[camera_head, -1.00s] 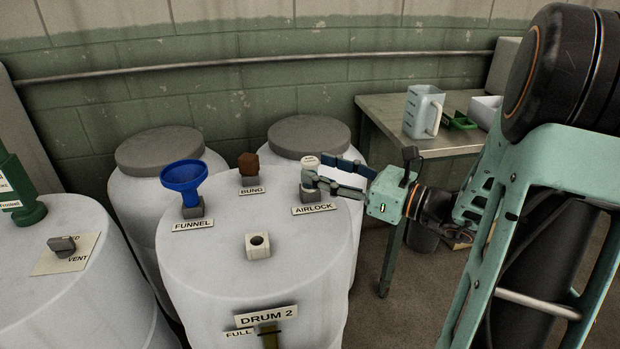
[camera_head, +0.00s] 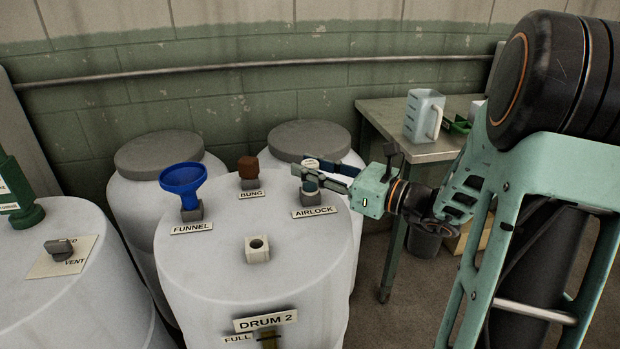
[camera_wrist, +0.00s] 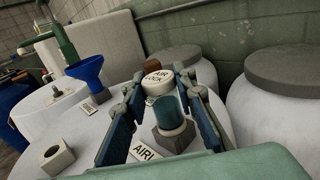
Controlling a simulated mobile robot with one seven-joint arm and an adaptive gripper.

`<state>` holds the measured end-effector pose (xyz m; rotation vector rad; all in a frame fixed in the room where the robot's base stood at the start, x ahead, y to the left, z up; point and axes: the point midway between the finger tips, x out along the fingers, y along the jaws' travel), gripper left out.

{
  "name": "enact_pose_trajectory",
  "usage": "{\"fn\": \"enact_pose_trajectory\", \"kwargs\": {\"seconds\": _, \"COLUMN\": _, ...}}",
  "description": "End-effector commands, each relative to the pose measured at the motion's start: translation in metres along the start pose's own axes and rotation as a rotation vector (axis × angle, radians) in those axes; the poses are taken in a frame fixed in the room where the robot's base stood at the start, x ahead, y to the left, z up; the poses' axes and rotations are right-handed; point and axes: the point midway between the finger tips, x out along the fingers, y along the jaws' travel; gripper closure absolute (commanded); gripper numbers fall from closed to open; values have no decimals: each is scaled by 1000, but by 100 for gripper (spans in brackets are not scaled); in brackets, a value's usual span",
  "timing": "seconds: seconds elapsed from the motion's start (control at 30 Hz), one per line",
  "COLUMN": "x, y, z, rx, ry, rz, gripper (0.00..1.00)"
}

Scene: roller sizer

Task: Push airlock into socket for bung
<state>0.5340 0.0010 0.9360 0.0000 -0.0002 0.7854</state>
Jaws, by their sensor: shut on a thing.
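The airlock has a white cap marked AIR LOCK (camera_wrist: 158,82) and a teal body (camera_wrist: 168,112). In the head view the airlock (camera_head: 311,183) stands upright at the grey holder (camera_head: 312,199) behind the AIRLOCK label. My gripper (camera_head: 306,172) reaches in from the right and is shut on the airlock near its top. In the wrist view its fingers flank the airlock. A cream block with a round open hole (camera_head: 257,254) sits empty nearer the drum's front. A brown bung (camera_head: 248,167) stands in the grey holder (camera_head: 249,184) at the BUNG label.
A blue funnel (camera_head: 183,178) stands at the left of the drum top (camera_head: 215,265). Grey-lidded drums (camera_head: 158,152) stand behind. A green fitting (camera_head: 22,195) and a vent knob (camera_head: 60,247) are on the left drum. A table with a jug (camera_head: 424,115) stands at right.

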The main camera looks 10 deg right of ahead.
Motion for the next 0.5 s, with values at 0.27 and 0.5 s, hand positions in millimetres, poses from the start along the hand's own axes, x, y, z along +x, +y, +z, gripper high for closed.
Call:
{"fn": "enact_pose_trajectory", "kwargs": {"seconds": 0.27, "x": 0, "y": 0, "z": 13, "rx": -2, "ry": 0, "rz": 0, "gripper": 97}}
{"fn": "enact_pose_trajectory", "kwargs": {"seconds": 0.5, "x": 0, "y": 0, "z": 63, "rx": -5, "ry": 0, "rz": 1, "gripper": 97}}
